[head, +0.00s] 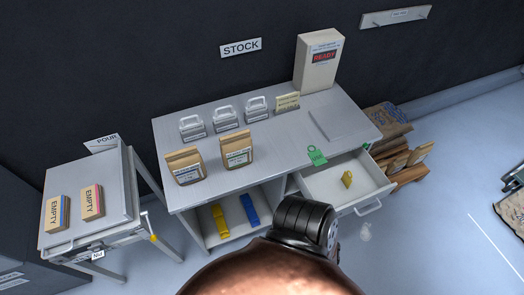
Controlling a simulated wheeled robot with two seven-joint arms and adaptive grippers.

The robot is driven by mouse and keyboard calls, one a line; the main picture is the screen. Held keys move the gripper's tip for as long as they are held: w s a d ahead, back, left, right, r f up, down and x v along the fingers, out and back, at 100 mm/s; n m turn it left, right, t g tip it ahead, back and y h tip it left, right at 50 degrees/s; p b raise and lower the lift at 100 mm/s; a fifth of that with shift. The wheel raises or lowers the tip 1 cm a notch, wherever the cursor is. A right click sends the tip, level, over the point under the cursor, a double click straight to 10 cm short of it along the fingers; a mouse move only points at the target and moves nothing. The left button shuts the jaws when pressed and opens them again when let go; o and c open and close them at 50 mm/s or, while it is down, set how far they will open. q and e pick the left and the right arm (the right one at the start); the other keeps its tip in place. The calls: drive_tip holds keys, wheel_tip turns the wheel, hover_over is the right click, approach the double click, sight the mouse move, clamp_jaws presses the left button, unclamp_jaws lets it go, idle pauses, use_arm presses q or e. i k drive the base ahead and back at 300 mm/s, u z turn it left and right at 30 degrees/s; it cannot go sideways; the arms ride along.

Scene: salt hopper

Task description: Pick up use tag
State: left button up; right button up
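A small yellow tag-like piece (347,178) stands inside that drawer. The print on both is too small to read, so I cannot tell which is the use tag. A copper and black link of mine fills the bottom middle, in front of the bench. My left gripper is not in view. A dark part (515,178) is cut off at the right edge; it may be my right gripper, but its fingers are unclear.
Cartons (387,125) stand right; floor is free beyond.

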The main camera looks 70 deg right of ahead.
sight(318, 158)
drive_tip(key=u, duration=1.25)
drive_tip(key=k, duration=2.9)
drive_tip(key=z, duration=1.15)
drive_tip(key=i, duration=0.5)
drive_tip(key=z, duration=0.05)
